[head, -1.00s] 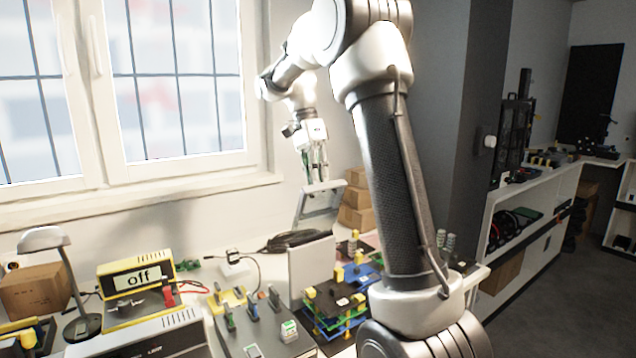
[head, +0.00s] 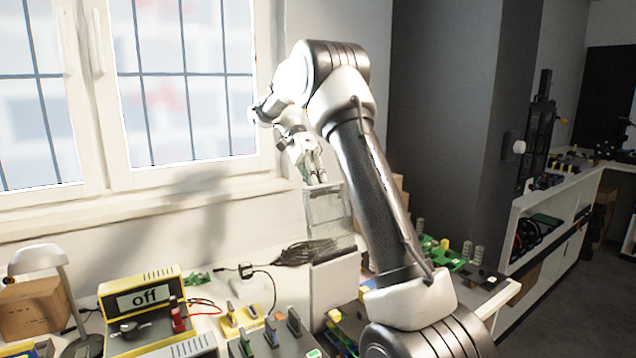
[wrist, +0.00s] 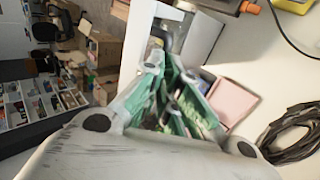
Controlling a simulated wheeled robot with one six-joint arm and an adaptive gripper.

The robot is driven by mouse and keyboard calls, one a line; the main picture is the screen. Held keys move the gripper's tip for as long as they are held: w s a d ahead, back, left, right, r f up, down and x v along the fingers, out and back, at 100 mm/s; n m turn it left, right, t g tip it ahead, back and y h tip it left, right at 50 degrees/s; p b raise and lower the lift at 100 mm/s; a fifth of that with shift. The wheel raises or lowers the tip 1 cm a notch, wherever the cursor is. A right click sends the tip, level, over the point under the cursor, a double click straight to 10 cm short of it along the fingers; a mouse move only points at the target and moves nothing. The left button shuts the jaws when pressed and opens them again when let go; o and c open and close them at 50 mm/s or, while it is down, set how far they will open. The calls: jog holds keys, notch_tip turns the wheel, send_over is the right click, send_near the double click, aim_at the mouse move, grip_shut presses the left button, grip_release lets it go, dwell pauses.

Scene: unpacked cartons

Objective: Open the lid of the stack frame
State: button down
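A clear panel with a pale edge (head: 328,222), which looks like the lid, stands nearly upright at the back of the table in the head view. An opaque white panel (head: 335,288) stands below and in front of it. My gripper (head: 317,182) points down, with its fingertips at the panel's top edge; I cannot tell whether they touch or grip it. The wrist view shows my green-and-grey fingers (wrist: 178,95), blurred and partly covered by my wrist housing. The stack of coloured parts is mostly hidden behind my arm and the white panel.
A yellow meter reading "off" (head: 143,298), a lamp (head: 45,262) and a cardboard box (head: 35,308) stand at the left. A black cable coil (head: 305,252) lies behind the white panel and also shows in the wrist view (wrist: 290,132). Green boards (head: 440,255) lie at right.

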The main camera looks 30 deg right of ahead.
jog(key=shift+a+f+g, duration=0.1)
jog(key=shift+f+g, duration=0.2)
jog(key=shift+f, duration=0.9)
jog(key=c, duration=1.8)
grip_release()
jog(key=o, duration=0.8)
jog(key=shift+w, duration=0.1)
jog(key=shift+c, duration=0.4)
jog(key=shift+r, duration=0.1)
